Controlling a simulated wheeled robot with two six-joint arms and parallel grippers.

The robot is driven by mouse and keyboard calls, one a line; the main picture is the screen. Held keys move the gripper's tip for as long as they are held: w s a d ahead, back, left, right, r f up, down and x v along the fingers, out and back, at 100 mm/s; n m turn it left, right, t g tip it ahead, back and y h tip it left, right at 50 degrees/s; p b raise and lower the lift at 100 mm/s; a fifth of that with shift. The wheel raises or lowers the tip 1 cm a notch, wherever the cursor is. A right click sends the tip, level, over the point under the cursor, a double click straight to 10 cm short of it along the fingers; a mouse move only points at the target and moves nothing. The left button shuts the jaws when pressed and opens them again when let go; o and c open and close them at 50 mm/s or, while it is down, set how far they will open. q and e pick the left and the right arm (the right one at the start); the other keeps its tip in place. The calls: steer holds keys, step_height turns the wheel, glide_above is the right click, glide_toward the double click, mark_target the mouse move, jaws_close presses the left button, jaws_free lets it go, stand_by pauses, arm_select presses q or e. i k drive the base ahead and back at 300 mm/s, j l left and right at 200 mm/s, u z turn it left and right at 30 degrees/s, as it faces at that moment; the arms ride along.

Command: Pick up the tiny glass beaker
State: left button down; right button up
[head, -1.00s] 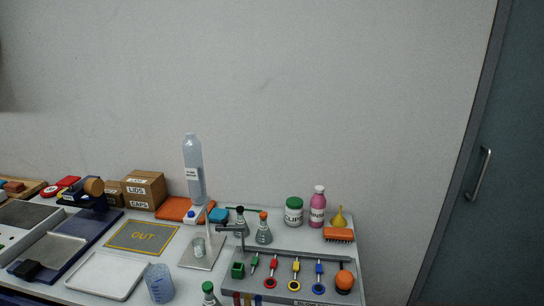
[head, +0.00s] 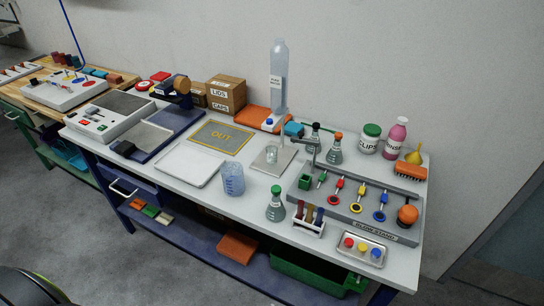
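A small clear glass beaker (head: 271,154) stands upright on the pale square plate of a stand (head: 265,166), near the middle of the table. It is small in the picture, and I cannot tell whether it holds anything. A larger bluish graduated beaker (head: 232,180) stands in front of it to the left, apart from it. Neither of my grippers is in view.
A white tray (head: 184,177) and the grey OUT mat (head: 221,136) lie left of the stand. A green-capped flask (head: 275,205) stands in front, and two flasks and a tall bottle (head: 280,70) behind. A tool rack (head: 340,212) fills the right.

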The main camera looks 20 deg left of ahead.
mark_target(271, 151)
steer(key=i+j+z, duration=0.2)
steer(key=j, duration=0.3)
steer(key=j+z, duration=0.2)
steer(key=j, duration=0.25)
steer(key=i+j+z, duration=0.1)
steer(key=j+z, duration=0.15)
steer(key=j, duration=0.3)
